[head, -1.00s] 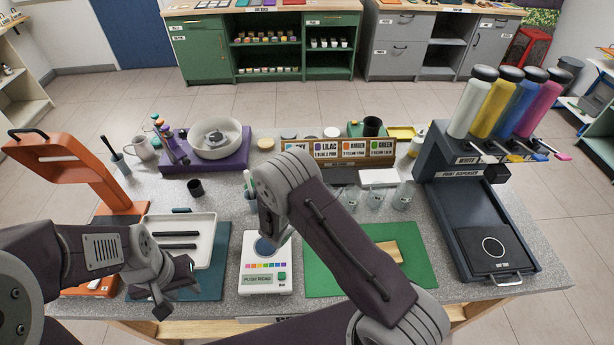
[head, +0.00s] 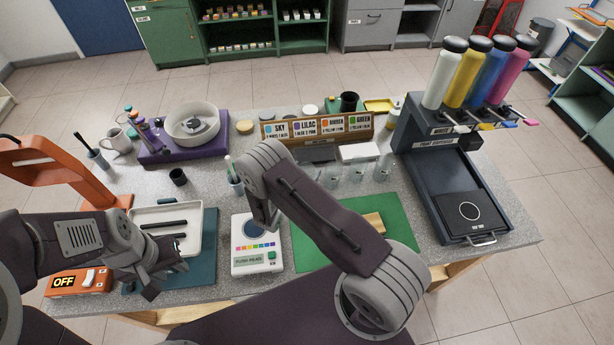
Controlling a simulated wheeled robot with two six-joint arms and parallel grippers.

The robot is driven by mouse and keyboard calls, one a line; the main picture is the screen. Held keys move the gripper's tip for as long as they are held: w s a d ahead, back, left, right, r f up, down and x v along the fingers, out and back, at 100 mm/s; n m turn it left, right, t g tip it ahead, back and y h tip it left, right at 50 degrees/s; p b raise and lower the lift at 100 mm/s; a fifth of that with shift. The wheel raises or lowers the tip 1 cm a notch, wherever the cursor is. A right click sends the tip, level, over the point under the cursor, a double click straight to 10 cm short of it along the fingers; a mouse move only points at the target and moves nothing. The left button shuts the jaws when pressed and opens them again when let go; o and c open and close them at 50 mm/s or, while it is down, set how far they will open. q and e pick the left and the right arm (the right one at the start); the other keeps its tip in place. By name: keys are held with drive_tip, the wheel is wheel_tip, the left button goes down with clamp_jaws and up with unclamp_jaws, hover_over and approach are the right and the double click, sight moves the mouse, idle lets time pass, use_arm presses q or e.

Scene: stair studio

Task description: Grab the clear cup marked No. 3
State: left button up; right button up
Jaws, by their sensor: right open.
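Three clear cups stand in a row on the table behind the green mat: a left cup (head: 330,177), a middle cup (head: 356,173) and a right cup (head: 382,168). Their markings are too small to read, so I cannot tell which is No. 3. My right gripper (head: 270,222) is open, pointing down above the white push-read device, left of the cups and apart from them. Its fingers are mostly hidden by my arm. My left gripper (head: 168,268) is open and empty over the teal mat at the front left, far from the cups.
My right forearm crosses above the green mat (head: 400,222), which holds a wooden block (head: 374,222). The paint dispenser (head: 440,185) stands to the right. A colour card rack (head: 318,128) stands behind the cups. The push-read device (head: 246,262) and white tray (head: 205,240) are at the front left.

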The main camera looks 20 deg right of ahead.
sight(310, 165)
drive_tip(key=x, duration=0.4)
drive_tip(key=shift+w+d+f+p, duration=0.15)
drive_tip(key=shift+w+d+p, duration=0.1)
drive_tip(key=shift+p, duration=0.1)
drive_tip(key=shift+s+a, duration=0.1)
drive_tip(key=shift+s, duration=0.05)
drive_tip(key=shift+c, duration=1)
drive_tip(key=c, duration=0.9)
wheel_tip(310, 165, up, 10)
drive_tip(key=shift+r+b, duration=0.1)
drive_tip(key=shift+b, duration=0.3)
